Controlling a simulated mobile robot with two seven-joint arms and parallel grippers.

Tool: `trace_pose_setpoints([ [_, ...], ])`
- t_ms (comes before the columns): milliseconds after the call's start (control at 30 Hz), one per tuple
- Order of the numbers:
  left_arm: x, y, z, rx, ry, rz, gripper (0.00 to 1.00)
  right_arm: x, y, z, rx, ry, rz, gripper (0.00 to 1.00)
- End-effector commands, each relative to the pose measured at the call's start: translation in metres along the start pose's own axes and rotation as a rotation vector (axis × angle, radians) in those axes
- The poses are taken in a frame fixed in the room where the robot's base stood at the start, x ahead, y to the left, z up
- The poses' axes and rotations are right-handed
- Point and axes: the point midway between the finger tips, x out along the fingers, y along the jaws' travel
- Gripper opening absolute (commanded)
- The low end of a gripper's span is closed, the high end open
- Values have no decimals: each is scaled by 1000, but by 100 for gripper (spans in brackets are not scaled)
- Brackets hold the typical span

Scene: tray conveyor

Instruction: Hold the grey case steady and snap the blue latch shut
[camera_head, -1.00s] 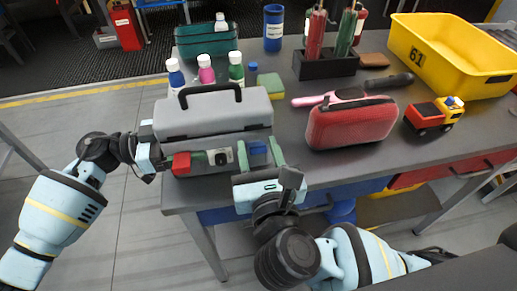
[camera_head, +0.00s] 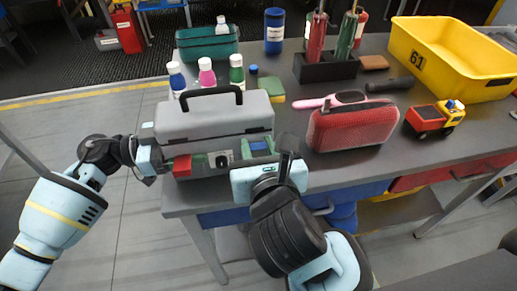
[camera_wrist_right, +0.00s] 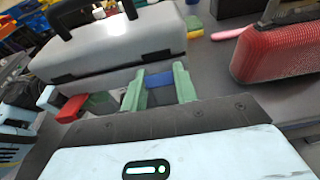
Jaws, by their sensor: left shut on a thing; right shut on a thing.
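The grey case (camera_head: 213,117), with a black handle on top, stands at the table's left front. The blue latch (camera_head: 259,146) is on the right part of its front. It also shows in the right wrist view (camera_wrist_right: 158,82). My right gripper (camera_wrist_right: 160,90) has its green fingers on either side of the latch and is shut on it. Whether the latch is fully seated cannot be told.
A red ribbed case (camera_head: 352,125) lies to the right, with a toy truck (camera_head: 433,119) and a yellow bin (camera_head: 455,85) beyond. Several capped bottles (camera_head: 206,73) stand behind the grey case. The table's front edge is close to my right arm.

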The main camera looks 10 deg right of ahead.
Motion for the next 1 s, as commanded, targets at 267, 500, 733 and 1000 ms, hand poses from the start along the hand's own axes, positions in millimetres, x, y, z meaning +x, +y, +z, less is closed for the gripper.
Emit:
trace_pose_setpoints([
  [267, 0, 0, -1, 2, 1, 0, 29, 2, 0, 6, 2, 118, 5, 6],
  [500, 0, 0, -1, 2, 1, 0, 29, 2, 1, 6, -2, 134, 8, 6],
  [733, 0, 0, -1, 2, 1, 0, 29, 2, 1, 6, -2, 133, 7, 39],
  [1000, 0, 0, -1, 1, 1, 0, 29, 2, 0, 6, -2, 135, 5, 51],
])
